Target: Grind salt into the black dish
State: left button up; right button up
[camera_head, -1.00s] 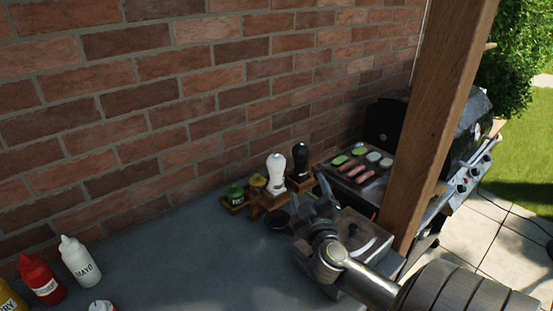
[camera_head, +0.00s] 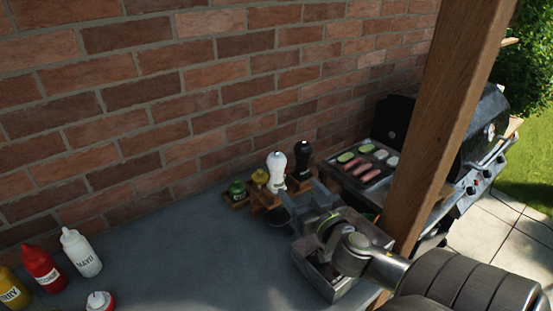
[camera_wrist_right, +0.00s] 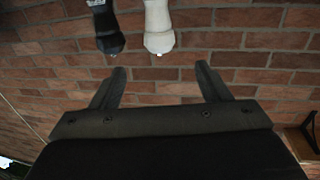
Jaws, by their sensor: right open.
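A white mill (camera_head: 277,170) stands upright in a wooden stand on the grey table, close to the brick wall. A black mill (camera_head: 302,162) stands just to its right. The small black dish (camera_head: 277,217) sits on the table in front of the white mill, partly hidden by my gripper. My right gripper (camera_head: 311,207) is open and empty, close to the dish and the mills. In the right wrist view the white mill (camera_wrist_right: 158,26) and the black mill (camera_wrist_right: 106,27) appear at the top, beyond the open fingers (camera_wrist_right: 161,74). My left gripper is not in view.
A green jar (camera_head: 238,192) and a yellow-topped jar (camera_head: 260,178) stand left of the mills. A metal box (camera_head: 340,288) lies below my right arm. A wooden post (camera_head: 436,145) and a grill (camera_head: 480,130) are at right. Sauce bottles (camera_head: 80,252) stand at left; the middle is clear.

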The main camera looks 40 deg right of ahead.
aim_at(276, 167)
jog(key=p+x, duration=0.4)
jog(key=x, duration=1)
jog(key=c, duration=1)
jog(key=shift+o, duration=0.2)
jog(key=shift+f, duration=0.1)
jog(key=shift+f+m+g+h+b, duration=0.1)
jog(key=shift+m+g+h+b, duration=0.6)
jog(key=shift+h, duration=0.45)
jog(key=shift+m+g+h+b, duration=0.4)
jog(key=shift+m+h+b, duration=0.2)
jog(key=shift+m+h, duration=0.45)
jog(key=shift+m+g+h+b, duration=1.35)
jog(key=shift+g+h, duration=0.15)
jog(key=shift+h, duration=0.4)
